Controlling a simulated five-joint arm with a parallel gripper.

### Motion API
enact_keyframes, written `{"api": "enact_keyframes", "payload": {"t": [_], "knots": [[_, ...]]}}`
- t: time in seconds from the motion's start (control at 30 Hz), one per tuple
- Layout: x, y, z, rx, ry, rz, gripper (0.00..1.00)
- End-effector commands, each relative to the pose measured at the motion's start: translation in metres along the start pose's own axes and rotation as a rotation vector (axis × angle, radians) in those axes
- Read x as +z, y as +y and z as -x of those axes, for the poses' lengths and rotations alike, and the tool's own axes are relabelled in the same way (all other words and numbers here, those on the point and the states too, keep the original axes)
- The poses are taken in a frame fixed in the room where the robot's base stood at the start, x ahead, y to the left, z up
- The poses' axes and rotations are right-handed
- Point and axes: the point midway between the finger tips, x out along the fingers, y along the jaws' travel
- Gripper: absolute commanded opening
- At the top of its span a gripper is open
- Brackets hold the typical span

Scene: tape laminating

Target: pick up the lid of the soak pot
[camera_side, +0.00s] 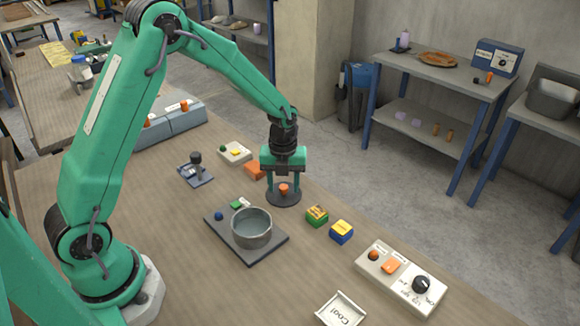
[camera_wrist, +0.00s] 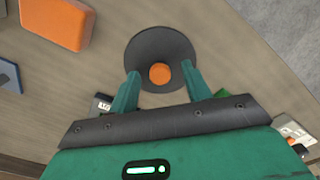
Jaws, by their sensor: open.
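The lid (camera_side: 283,199) is a dark grey disc with an orange knob, lying on the table beyond the pot in the side view. In the wrist view the lid (camera_wrist: 160,45) shows at the top middle. My gripper (camera_side: 283,182) is above the lid, its fingers pointing down on either side of the knob. In the wrist view my gripper (camera_wrist: 160,88) is open, with a gap between the fingers around the knob; I cannot tell whether they touch it. The soak pot (camera_side: 252,228) is grey, uncovered and stands on a dark plate (camera_side: 270,245).
An orange block (camera_side: 255,170) lies close behind my gripper. Two small coloured blocks (camera_side: 317,215) (camera_side: 341,231) are to the right of the lid. A control box (camera_side: 400,278) stands at the table's right, and a small stand (camera_side: 195,170) is to the left.

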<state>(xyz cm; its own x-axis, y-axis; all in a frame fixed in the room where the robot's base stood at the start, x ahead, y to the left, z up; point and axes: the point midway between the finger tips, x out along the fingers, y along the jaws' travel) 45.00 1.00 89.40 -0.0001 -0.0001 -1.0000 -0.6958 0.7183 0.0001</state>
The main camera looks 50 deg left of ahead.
Motion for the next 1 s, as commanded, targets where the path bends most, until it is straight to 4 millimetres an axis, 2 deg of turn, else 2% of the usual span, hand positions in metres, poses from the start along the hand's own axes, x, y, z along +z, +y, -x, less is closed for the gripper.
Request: {"api": "enact_keyframes", "payload": {"t": [0.03,0.27,0.67,0.87,1.0], "knots": [[0.000,0.000,0.000,0.000,0.000,0.000,0.46],[0.000,0.000,0.000,0.000,0.000,0.000,0.01],[0.000,0.000,0.003,-0.001,-0.001,0.000,0.00],[0.001,-0.001,0.019,-0.002,-0.003,0.000,0.00],[0.001,-0.001,0.038,-0.004,-0.004,0.000,0.00]]}}
